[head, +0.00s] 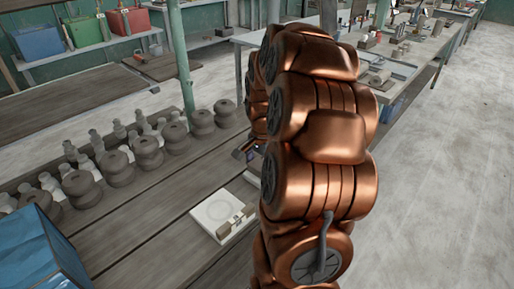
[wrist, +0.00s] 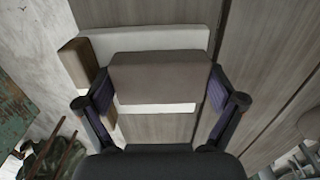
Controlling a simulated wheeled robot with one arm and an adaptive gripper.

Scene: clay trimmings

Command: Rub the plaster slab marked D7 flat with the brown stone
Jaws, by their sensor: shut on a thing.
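My gripper (wrist: 160,90) is shut on a brown, smooth-faced block, the brown stone (wrist: 160,76), with one finger at each end of it. Behind the stone in the wrist view is a pale slab (wrist: 150,42), partly covered by it; I cannot tell whether they touch. In the head view, a white square slab (head: 212,211) with a faint round mark lies on the grey table, a small brown block at its right edge. I cannot read D7 on either slab, nor tell whether they are the same one. My arm hides most of my gripper in the head view.
Several dark clay forms (head: 147,152) and paler bottle-like pieces stand in rows left of the slab. A blue box (head: 42,250) stands at the near left. A green post (head: 181,60) rises behind. Bare table (head: 150,235) lies left of the slab.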

